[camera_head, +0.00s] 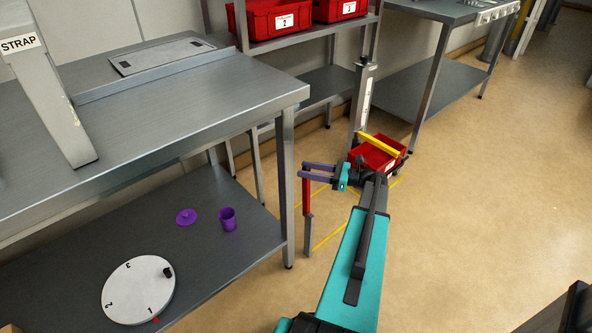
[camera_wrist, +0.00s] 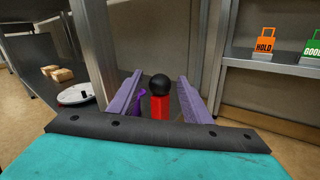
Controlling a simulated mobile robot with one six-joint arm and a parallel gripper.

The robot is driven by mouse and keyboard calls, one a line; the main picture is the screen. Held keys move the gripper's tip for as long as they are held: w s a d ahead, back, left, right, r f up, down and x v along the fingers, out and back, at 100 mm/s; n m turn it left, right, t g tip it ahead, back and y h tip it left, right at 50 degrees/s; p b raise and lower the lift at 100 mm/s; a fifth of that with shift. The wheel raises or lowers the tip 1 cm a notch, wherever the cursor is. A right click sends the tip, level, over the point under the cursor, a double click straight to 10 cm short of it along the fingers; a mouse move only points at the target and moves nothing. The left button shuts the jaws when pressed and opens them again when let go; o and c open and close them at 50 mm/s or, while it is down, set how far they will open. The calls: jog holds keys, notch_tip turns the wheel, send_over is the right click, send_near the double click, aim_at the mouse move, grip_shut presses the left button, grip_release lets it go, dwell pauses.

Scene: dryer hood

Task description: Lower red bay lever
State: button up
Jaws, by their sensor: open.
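The red lever (camera_head: 306,196) stands upright on a grey post beside the table's front leg in the head view. In the wrist view its red shaft (camera_wrist: 160,108) and black ball knob (camera_wrist: 159,84) show between my purple fingers. My gripper (camera_head: 303,169) is open, with its fingers reaching left at the lever's top. In the wrist view the fingers of my gripper (camera_wrist: 160,77) lie on both sides of the lever, with gaps visible.
A red bin (camera_head: 372,160) with a yellow bar stands on the floor behind my gripper. The steel table (camera_head: 200,100) and its leg (camera_head: 287,190) are close to the left of the lever. Its lower shelf bears a purple cup (camera_head: 228,219) and a white numbered disc (camera_head: 135,290).

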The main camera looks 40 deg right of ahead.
jog(key=shift+b+x, duration=0.4)
jog(key=shift+x, duration=2)
grip_shut()
